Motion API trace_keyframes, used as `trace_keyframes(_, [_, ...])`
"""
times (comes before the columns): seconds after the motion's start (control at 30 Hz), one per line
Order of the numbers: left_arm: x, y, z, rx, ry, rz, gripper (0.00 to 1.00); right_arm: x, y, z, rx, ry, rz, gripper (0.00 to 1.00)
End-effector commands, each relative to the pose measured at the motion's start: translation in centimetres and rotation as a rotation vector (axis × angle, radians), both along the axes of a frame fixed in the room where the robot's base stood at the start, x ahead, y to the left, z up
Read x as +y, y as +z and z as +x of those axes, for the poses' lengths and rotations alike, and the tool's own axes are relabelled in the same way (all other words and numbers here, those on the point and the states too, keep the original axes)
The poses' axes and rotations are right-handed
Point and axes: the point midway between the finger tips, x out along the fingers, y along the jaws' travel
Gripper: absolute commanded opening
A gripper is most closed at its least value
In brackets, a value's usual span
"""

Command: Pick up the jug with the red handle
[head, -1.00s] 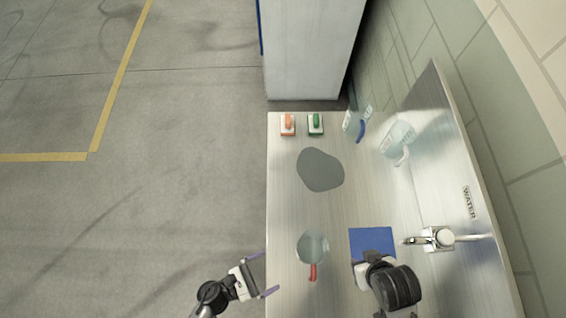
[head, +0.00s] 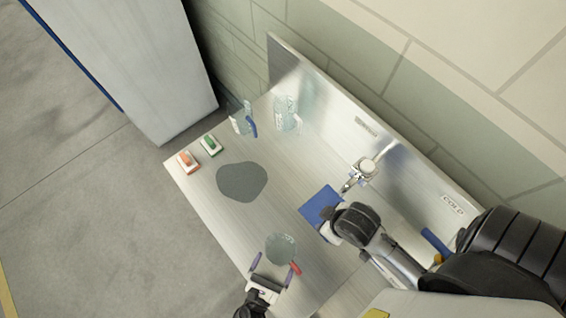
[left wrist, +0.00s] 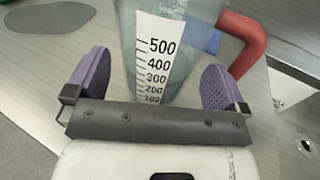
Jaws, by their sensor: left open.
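The jug with the red handle (head: 281,247) is clear and stands upright near the table's front edge in the head view. Its red handle (head: 295,268) points toward the lower right. In the left wrist view the jug (left wrist: 172,50) shows a white scale with black numbers, its red handle (left wrist: 243,38) at the right. My left gripper (head: 274,270) is open, with its purple fingers spread to either side of the jug's near part. The left wrist view shows a finger on each side of the jug, apart from it. My right gripper (head: 331,227) is by the blue mat; its fingers are not clear.
A blue mat (head: 317,203) lies before the tap (head: 361,170). A grey flat patch (head: 242,182) is mid-table. Orange-handled (head: 187,161) and green-handled (head: 211,145) items stand at the far left. A blue-handled jug (head: 240,119) and a clear jug (head: 287,115) stand at the back.

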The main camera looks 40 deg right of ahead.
Motion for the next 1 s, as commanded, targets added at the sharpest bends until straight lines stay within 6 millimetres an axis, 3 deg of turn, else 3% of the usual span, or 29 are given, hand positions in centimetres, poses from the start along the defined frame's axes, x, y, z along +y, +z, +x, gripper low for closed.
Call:
trace_keyframes(0.2, [-2.5,0.0,0.6,0.002,0.012,-0.001,1.0,0.1,0.2,0.0,0.001,-0.004,0.005,0.43])
trace_keyframes(0.5, [-2.9,0.0,0.7,0.002,0.014,0.001,0.99,0.1,0.2,0.0,0.0,-0.004,0.005,0.43])
trace_keyframes(1.0, [-2.9,0.1,0.7,-0.001,0.014,-0.001,0.55,-0.2,0.2,0.0,0.001,0.004,-0.007,0.43])
